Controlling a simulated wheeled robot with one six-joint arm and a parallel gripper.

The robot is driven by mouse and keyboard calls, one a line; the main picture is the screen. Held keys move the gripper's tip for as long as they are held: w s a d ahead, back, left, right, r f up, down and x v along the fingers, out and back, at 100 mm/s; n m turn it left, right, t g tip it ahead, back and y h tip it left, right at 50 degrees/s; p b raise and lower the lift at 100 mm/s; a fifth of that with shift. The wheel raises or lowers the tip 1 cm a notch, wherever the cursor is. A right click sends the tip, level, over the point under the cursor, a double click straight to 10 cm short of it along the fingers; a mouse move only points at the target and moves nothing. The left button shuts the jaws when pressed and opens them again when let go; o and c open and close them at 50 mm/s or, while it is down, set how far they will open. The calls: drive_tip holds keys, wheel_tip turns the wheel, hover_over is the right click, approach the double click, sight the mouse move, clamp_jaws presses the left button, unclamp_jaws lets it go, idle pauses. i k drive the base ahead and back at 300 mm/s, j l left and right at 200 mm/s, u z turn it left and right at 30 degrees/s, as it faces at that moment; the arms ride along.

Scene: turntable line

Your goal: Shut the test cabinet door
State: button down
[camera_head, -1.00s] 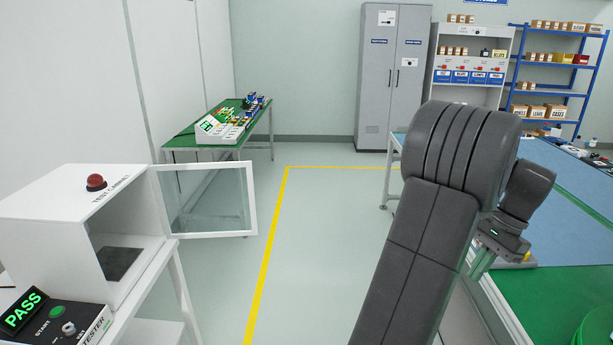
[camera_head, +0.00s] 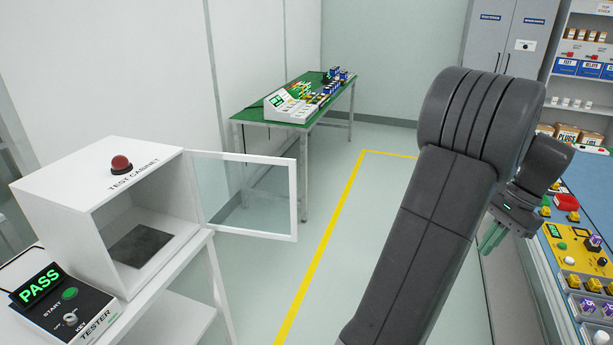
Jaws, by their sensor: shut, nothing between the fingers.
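The white test cabinet (camera_head: 100,176) stands on a white stand at the left, with a red dome button (camera_head: 121,164) on top. Its glazed door (camera_head: 246,194) with a white frame is swung wide open to the right, hinged at the cabinet's right front edge. The inside is empty apart from a dark plate (camera_head: 141,246) on its floor. My gripper (camera_head: 490,246) is at the right, beyond my raised arm, pointing down, well apart from the door. Its greenish fingers look closed and hold nothing.
The tester box (camera_head: 66,311) in front of the cabinet shows a green PASS. A green table (camera_head: 262,114) with parts stands behind the door. A blue bench with a yellow panel (camera_head: 578,250) is at the right. Open floor with a yellow line (camera_head: 331,235) lies between.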

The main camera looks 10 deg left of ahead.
sight(292, 163)
drive_tip(key=i+l+u, duration=0.1)
drive_tip(key=u, duration=0.35)
drive_tip(key=i+l+u, duration=0.25)
drive_tip(key=u, duration=0.2)
drive_tip(key=i+l+u, duration=0.15)
drive_tip(key=u, duration=0.3)
drive_tip(key=l+u, duration=0.45)
drive_tip(key=i+j, duration=0.05)
